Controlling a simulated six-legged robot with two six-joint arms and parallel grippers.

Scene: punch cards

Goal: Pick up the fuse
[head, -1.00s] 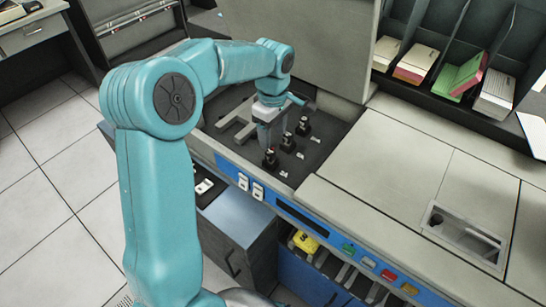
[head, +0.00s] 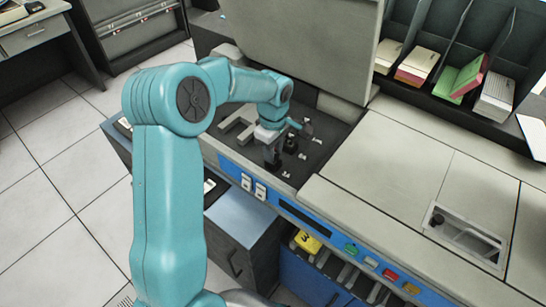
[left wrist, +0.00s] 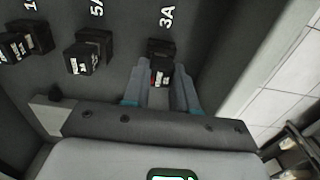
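Several black fuses stand in a dark recessed panel; the left wrist view shows the labels 3A, 5A and part of another. The fuse at 3A (left wrist: 160,70) stands upright in its holder. My left gripper (left wrist: 163,66) reaches down with one finger on each side of this fuse; the fingers look apart, and contact is not clear. My right gripper is not in view.
The fuse at 5A (left wrist: 86,55) stands beside the left finger. The raised grey cover (head: 290,45) rises behind the recess. A blue control strip (head: 330,235) with buttons runs along the front. A flat grey top (head: 400,170) is clear on the right.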

